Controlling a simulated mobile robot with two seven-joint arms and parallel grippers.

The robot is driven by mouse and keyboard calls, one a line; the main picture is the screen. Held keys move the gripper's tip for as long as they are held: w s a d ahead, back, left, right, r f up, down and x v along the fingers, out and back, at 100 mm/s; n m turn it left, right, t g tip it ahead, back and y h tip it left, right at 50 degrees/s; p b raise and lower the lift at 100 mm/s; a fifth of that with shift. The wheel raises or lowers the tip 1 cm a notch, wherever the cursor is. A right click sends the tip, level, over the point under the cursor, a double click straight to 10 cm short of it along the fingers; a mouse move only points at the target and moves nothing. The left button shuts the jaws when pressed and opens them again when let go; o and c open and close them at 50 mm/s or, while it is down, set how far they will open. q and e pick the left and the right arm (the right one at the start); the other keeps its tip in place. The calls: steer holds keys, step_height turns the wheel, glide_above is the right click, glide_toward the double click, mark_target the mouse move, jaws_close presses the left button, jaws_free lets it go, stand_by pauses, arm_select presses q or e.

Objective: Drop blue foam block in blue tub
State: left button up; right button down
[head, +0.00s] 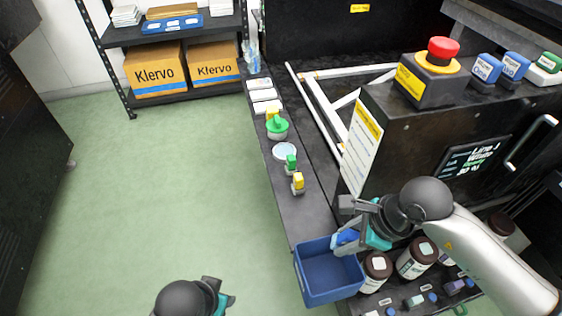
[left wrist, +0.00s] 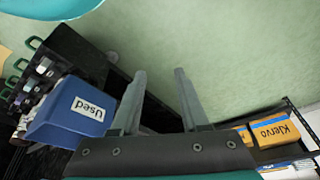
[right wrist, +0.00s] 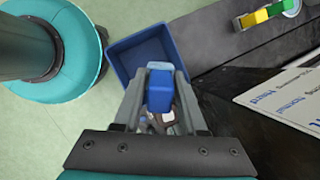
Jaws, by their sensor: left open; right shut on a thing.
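The blue foam block (right wrist: 159,95) is between the fingers of my right gripper (right wrist: 160,78), which is shut on it. In the head view the block (head: 345,237) shows at the tip of my right gripper (head: 348,226). The blue tub (head: 329,276) stands at the counter's near end, just below and beside the held block. The tub also shows in the right wrist view (right wrist: 118,50), and in the left wrist view (left wrist: 76,112) with a "Used" label. My left gripper (left wrist: 160,76) is open and empty, over the floor.
Brown bottles (head: 417,257) stand close to the tub's right. Small yellow and green items (head: 298,182) and a clear dish (head: 284,151) line the narrow counter. A black machine (head: 430,130) with a red button rises beside my right arm. The green floor at left is clear.

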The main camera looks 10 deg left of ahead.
step_height(320, 180, down, 4)
steer(key=b, duration=0.2)
steer(key=shift+b, duration=0.35)
arm_select(q)
step_height(320, 180, up, 8)
steer(key=t, duration=0.1)
steer(key=shift+w+f+b, duration=0.25)
steer(key=shift+b, duration=0.05)
arm_select(e)
steer(key=shift+f, duration=0.3)
arm_select(q)
steer(key=shift+d, duration=0.1)
arm_select(e)
steer(key=shift+c, duration=1.9)
jaws_free()
steer(key=shift+d+r, duration=0.1)
steer(key=shift+r, duration=0.1)
steer(key=shift+d+r+p, duration=0.1)
steer(key=shift+r+p, duration=0.2)
arm_select(q)
step_height(320, 180, down, 12)
steer(key=s+g+p, duration=0.1)
steer(key=s+p, duration=0.1)
steer(key=p, duration=0.3)
steer(key=shift+s+a+f+g+p, duration=0.25)
steer(key=shift+s+a+g+p, duration=0.05)
steer(key=shift+s+g+p, duration=0.1)
arm_select(e)
steer(key=v, duration=1.4)
